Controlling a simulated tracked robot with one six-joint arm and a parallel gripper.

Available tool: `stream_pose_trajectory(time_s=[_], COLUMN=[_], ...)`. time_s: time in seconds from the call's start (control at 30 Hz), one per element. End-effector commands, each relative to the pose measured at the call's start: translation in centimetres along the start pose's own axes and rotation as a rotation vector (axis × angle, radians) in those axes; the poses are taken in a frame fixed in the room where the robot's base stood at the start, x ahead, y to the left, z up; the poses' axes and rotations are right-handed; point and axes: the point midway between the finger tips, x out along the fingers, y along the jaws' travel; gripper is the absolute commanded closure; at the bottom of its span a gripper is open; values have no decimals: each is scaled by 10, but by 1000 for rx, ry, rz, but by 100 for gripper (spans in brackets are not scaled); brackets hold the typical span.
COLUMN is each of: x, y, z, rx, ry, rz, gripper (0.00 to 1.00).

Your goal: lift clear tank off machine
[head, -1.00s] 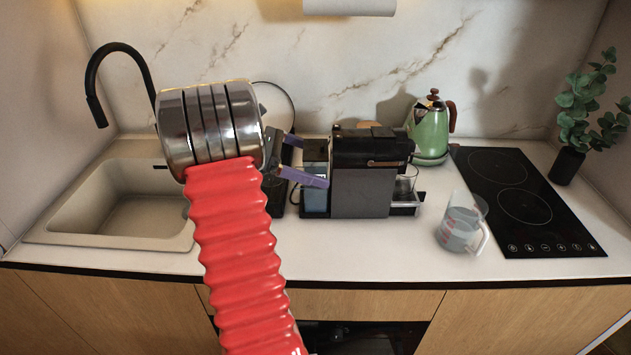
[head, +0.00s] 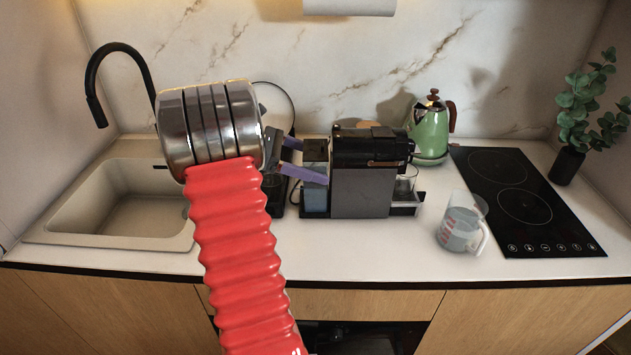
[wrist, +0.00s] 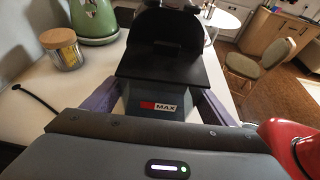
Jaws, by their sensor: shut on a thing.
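The coffee machine (head: 365,185) is black and grey and stands on the counter. The clear tank (head: 315,197) is bluish, has a dark top, and sits upright at the machine's left side. My gripper (head: 313,163) reaches in from the left with two purple fingers, shut on the tank's upper part, one finger on each side. In the wrist view, the tank (wrist: 135,104) shows between the purple fingers, with the machine (wrist: 165,55) behind it. The tank's base is hidden in the wrist view.
A green kettle (head: 430,130) stands behind the machine to the right. A sink (head: 125,205) lies to the left. A glass jar (wrist: 61,48) shows in the wrist view.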

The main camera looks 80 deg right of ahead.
Motion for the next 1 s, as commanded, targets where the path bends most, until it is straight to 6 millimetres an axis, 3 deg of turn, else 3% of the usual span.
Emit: stream_pose_trajectory(time_s=[0.47, 1.0], x=[0, -2], y=[0, 0], z=[0, 4], rx=[0, 1], ry=[0, -1], rz=[1, 2], gripper=[84, 84])
